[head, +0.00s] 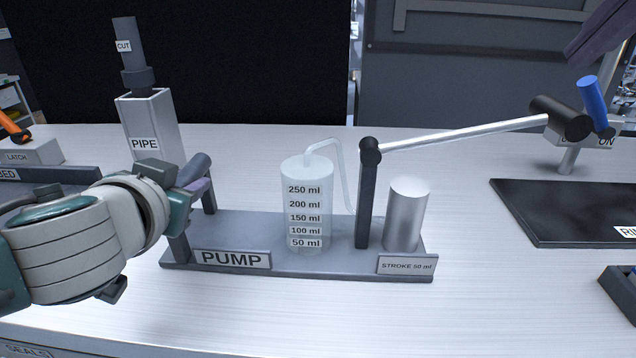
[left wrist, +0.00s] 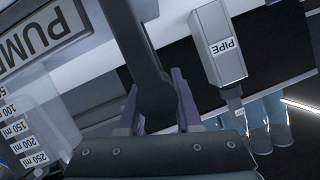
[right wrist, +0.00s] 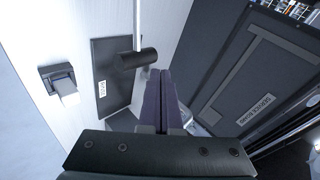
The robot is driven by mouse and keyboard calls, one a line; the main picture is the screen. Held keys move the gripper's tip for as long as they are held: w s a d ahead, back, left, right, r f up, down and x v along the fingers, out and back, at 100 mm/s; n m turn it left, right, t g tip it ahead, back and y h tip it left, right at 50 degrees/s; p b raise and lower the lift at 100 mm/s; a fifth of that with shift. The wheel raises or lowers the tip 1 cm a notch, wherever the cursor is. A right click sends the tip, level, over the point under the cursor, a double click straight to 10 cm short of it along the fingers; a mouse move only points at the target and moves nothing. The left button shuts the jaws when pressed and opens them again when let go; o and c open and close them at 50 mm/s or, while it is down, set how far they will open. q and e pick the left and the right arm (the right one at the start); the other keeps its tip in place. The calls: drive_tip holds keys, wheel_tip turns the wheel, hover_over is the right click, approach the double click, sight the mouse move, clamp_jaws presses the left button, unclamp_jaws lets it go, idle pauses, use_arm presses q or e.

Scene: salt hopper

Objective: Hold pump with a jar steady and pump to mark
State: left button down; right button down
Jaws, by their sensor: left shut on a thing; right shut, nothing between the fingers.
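The grey pump base (head: 345,262) stands on the bench, with a clear jar (head: 307,215) marked 50 to 250 ml. I cannot make out a liquid level in the jar. A thin spout tube (head: 340,150) bends down into its top. The pump lever (head: 465,133) runs right and slightly up from the dark post (head: 366,195) to a black grip (head: 560,118). My left gripper (head: 193,187) is shut on the pump's side handle (left wrist: 152,85), left of the jar. My right gripper (head: 585,45) is shut and empty above the lever grip, which also shows in the right wrist view (right wrist: 135,58).
A silver cylinder (head: 407,215) stands on the base by the post. Behind left is the PIPE block (head: 150,125). A blue handle (head: 594,100) stands close behind the lever grip. A dark mat (head: 560,215) lies at right. The bench front is clear.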

sight(572, 111)
drive_tip(key=shift+w+d+f, duration=0.15)
drive_tip(key=shift+w+f, duration=0.1)
drive_tip(key=shift+f, duration=0.4)
drive_tip(key=shift+w+d+f, duration=0.15)
drive_tip(key=shift+w+f, duration=0.05)
drive_tip(key=shift+f, duration=0.4)
drive_tip(key=shift+w+d+f, duration=0.15)
drive_tip(key=shift+w+f, duration=0.1)
drive_tip(key=shift+f, duration=0.4)
drive_tip(key=shift+f, duration=0.15)
drive_tip(key=shift+d+f, duration=0.2)
drive_tip(key=shift+f, duration=0.35)
drive_tip(key=shift+d+f, duration=0.15)
drive_tip(key=shift+f, duration=0.6)
drive_tip(key=shift+d+f, duration=0.15)
drive_tip(key=shift+f, duration=1)
wheel_tip(572, 111, up, 7)
drive_tip(key=a, duration=0.1)
drive_tip(key=shift+a, duration=0.25)
